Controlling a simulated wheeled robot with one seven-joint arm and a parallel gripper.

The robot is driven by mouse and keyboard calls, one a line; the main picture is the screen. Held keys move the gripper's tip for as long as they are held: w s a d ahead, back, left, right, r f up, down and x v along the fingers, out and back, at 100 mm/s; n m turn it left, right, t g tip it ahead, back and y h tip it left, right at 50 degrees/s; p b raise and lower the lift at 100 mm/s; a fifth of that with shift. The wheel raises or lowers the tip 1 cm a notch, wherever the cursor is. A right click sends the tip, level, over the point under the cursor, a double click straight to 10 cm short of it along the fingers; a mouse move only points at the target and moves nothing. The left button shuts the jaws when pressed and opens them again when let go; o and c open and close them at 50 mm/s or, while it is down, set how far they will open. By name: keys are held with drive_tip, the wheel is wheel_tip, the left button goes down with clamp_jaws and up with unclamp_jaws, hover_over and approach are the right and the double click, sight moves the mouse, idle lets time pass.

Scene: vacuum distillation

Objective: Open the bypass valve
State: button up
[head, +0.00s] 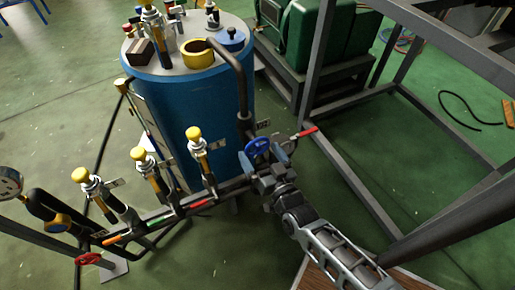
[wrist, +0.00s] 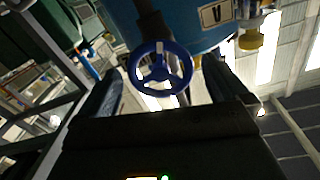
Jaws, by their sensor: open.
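A blue handwheel valve (head: 257,147) sits on the pipework at the lower right of the blue tank in the head view. In the wrist view the blue handwheel (wrist: 160,73) faces me, a round spoked wheel between the two fingers. My gripper (head: 264,161) is open right at the wheel, with one finger on either side of it. In the wrist view my gripper (wrist: 162,86) shows its fingers apart, with a gap to the wheel's rim on both sides. I cannot tell whether any part touches the wheel. No label shows which valve is the bypass.
A red-handled lever (head: 304,132) sticks out just right of the wheel. The blue tank (head: 225,115) stands behind it. Several yellow-topped valves (head: 194,133) and a red handwheel (head: 88,259) line the pipe to the left. A grey metal frame (head: 340,165) stands close on the right.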

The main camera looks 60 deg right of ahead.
drive_tip(key=v, duration=0.4)
drive_tip(key=shift+s+a, duration=0.25)
drive_tip(key=shift+s, duration=0.1)
drive_tip(key=s+a+r+n+y, duration=0.4)
drive_tip(key=s+a+r, duration=0.3)
drive_tip(key=r, duration=0.3)
drive_tip(key=s+a+r+n+y, duration=0.5)
drive_tip(key=s+a+r+y, duration=0.1)
drive_tip(key=s+r, duration=0.3)
drive_tip(key=shift+s+a+r, duration=0.4)
drive_tip(key=shift+a+r, duration=0.2)
